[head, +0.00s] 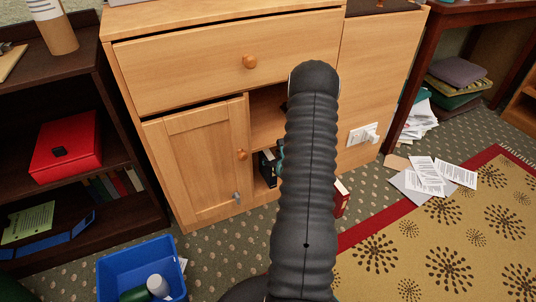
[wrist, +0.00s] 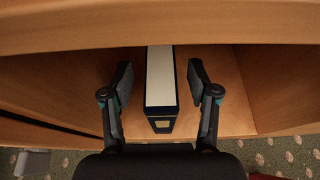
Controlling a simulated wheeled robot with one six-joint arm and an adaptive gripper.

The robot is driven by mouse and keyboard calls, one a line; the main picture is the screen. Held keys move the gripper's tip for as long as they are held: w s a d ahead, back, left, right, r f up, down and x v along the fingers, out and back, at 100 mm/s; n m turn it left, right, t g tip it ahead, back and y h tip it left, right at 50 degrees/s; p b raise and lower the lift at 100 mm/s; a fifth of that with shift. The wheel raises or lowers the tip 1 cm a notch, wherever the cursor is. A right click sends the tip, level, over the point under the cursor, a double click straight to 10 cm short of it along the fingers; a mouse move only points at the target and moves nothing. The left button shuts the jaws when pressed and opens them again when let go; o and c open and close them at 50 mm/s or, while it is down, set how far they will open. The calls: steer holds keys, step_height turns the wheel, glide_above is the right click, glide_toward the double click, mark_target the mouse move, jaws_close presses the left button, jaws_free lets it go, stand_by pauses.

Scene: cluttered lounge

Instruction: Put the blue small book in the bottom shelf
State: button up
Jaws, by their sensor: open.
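A small dark navy book (wrist: 160,80) with cream page edges stands upright on the bottom shelf (wrist: 232,105) of the wooden cabinet. My gripper (wrist: 161,72) is open, with one finger on each side of the book. A gap shows between each finger and the book, so they appear apart. In the head view the book (head: 268,168) stands in the cabinet's lower opening, beside the half-hidden gripper. My arm covers much of that opening and most of the gripper.
The cabinet door (head: 200,165) is left of the opening. A red book (head: 341,197) is partly hidden behind my arm. A blue bin (head: 128,262) stands on the carpet at lower left. A dark bookcase (head: 75,165) is at left. Papers (head: 440,175) lie at right.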

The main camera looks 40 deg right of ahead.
steer(key=v, duration=0.8)
steer(key=shift+s+a+r, duration=0.1)
steer(key=shift+s, duration=0.05)
